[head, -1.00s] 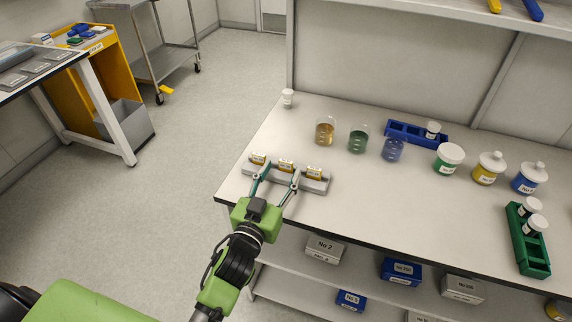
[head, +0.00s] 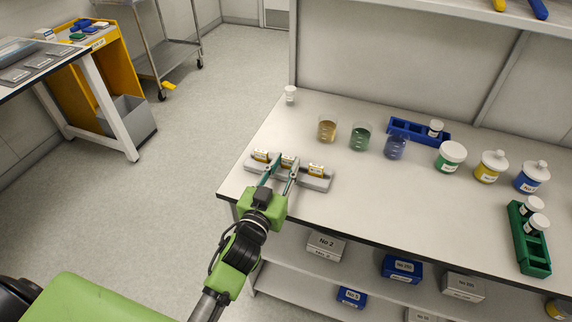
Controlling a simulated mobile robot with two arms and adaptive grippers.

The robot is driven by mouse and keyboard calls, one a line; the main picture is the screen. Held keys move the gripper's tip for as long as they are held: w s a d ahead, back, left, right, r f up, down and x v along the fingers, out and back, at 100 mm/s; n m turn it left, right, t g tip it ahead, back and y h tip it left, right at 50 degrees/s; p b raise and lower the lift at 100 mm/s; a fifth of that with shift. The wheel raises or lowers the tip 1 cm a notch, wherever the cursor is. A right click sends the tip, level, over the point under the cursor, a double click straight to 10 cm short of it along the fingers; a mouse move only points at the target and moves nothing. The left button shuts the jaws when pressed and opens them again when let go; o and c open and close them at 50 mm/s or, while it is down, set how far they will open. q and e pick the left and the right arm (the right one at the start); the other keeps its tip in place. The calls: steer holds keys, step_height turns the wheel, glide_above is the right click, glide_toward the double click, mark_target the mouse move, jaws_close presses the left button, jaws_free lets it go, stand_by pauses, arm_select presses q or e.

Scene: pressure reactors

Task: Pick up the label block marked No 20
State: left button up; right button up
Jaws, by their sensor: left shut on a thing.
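My left gripper (head: 287,164) reaches in from the front and is shut on the middle block, one finger on each side. The block still appears to be at the holder. My right gripper is not in view.
Beakers with amber (head: 327,131), green (head: 360,138) and blue (head: 395,147) liquid stand behind and to the right. A blue rack (head: 408,131), lidded jars and a green rack (head: 531,250) are further right. The front middle of the bench is clear.

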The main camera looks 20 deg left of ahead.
arm_select(q)
step_height(320, 180, up, 3)
steer(key=shift+r, duration=0.1)
steer(key=s+r+p, duration=0.2)
steer(key=s+r, duration=0.7)
steer(key=s, duration=0.5)
steer(key=shift+d+r+p, duration=0.2)
steer(key=shift+r+p, duration=0.1)
steer(key=shift+r, duration=0.05)
